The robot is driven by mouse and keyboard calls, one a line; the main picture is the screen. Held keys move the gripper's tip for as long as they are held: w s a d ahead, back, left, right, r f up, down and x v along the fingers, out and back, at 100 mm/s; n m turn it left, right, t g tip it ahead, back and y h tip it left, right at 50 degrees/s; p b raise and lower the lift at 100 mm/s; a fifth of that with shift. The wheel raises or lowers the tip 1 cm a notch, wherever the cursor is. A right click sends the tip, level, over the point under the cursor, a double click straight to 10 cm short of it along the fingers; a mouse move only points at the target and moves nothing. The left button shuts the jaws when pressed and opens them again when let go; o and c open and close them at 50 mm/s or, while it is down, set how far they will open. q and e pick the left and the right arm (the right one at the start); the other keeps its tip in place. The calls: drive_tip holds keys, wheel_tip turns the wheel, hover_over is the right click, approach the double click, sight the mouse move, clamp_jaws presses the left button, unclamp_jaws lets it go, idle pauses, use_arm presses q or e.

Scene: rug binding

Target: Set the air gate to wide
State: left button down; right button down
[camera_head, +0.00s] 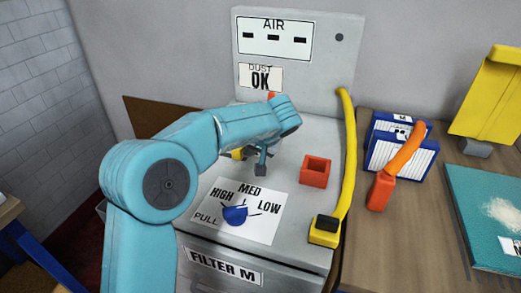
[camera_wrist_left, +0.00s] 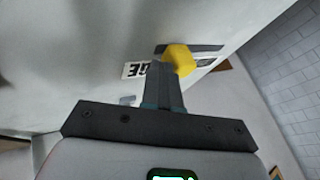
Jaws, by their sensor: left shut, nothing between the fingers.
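A yellow knob (camera_wrist_left: 180,58) stands in a dark slot on the pale machine top, in the left wrist view. I take it for the air gate's handle. A label (camera_wrist_left: 138,69) beside it is partly hidden and reads upside down, ending in "GE". A second label shows at its other side, partly covered. My left gripper (camera_wrist_left: 168,82) is shut and empty, its fingertips right at the knob; I cannot tell whether they touch. In the head view the left gripper (camera_head: 261,168) points down at the machine top, with the yellow knob (camera_head: 238,154) just left of it, mostly hidden by my arm.
The machine's back panel (camera_head: 350,62) carries an AIR sign. A blue dial (camera_head: 235,215) sits in front. A red square socket (camera_head: 316,170) and a yellow hose (camera_head: 346,180) lie to the right. A table beyond holds blue-cased filters (camera_head: 385,155) and a teal tray (camera_head: 470,235).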

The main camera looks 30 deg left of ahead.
use_arm(q)
drive_tip(key=shift+w+f, duration=0.1)
drive_tip(key=shift+a, duration=0.1)
drive_tip(key=a, duration=0.2)
drive_tip(key=s+a, duration=0.1)
drive_tip(key=a, duration=0.2)
drive_tip(key=a+b, duration=0.1)
drive_tip(key=a, duration=0.1)
drive_tip(key=shift+s+a, duration=0.15)
drive_tip(key=shift+s, duration=0.25)
drive_tip(key=shift+s+a, duration=0.1)
drive_tip(key=shift+a, duration=0.4)
